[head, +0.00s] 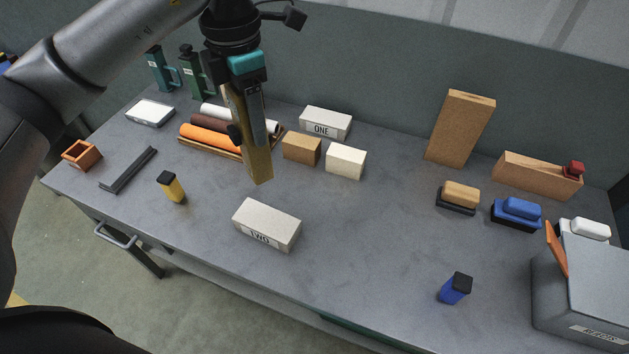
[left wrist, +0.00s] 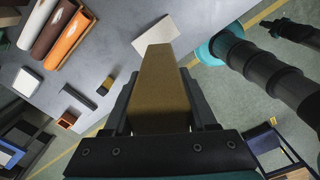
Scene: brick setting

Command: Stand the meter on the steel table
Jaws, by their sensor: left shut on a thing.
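My left gripper (head: 250,125) is shut on a long ochre block (head: 259,168), which hangs steeply down, slightly tilted, above the steel table (head: 370,230). In the left wrist view the ochre block (left wrist: 160,90) sits between the two dark fingers and reaches away from the camera. I cannot tell from its plain faces whether it is the meter. My right gripper is not in view.
A pale block marked TWO (head: 267,225) lies in front of the held block. Behind are coloured rolls (head: 210,137), tan (head: 301,148) and cream (head: 345,161) blocks, and block ONE (head: 325,123). A grey box (head: 583,295) stands at right. The table's middle right is clear.

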